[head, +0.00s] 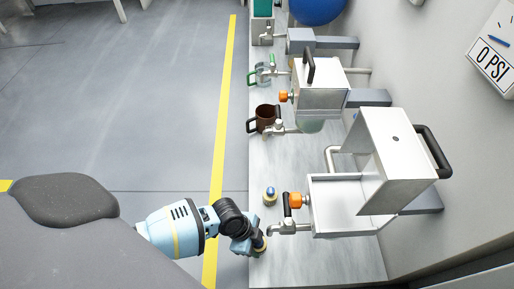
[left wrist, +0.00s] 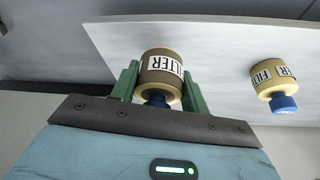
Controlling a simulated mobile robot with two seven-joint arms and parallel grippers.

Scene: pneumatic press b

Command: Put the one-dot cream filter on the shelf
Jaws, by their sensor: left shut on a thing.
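My left gripper (head: 258,243) is at the left edge of the grey shelf (head: 300,262), near its front end. In the left wrist view its green fingers (left wrist: 157,90) are shut on a tan-brown filter (left wrist: 161,66) with a white FILTER label and a blue knob. A second, cream-yellow filter (left wrist: 270,77) with a blue knob is to the right in that view. In the head view this second filter (head: 270,196) stands on the shelf beyond my gripper. No dots are readable on either filter. I cannot tell whether the held filter touches the shelf. My right gripper is not in view.
An open metal press (head: 395,160) with an orange knob and spout stands right of the gripper. A second press (head: 318,88), a brown mug (head: 266,117) and a green-handled glass mug (head: 262,73) stand farther back. The shelf's near end is bare.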

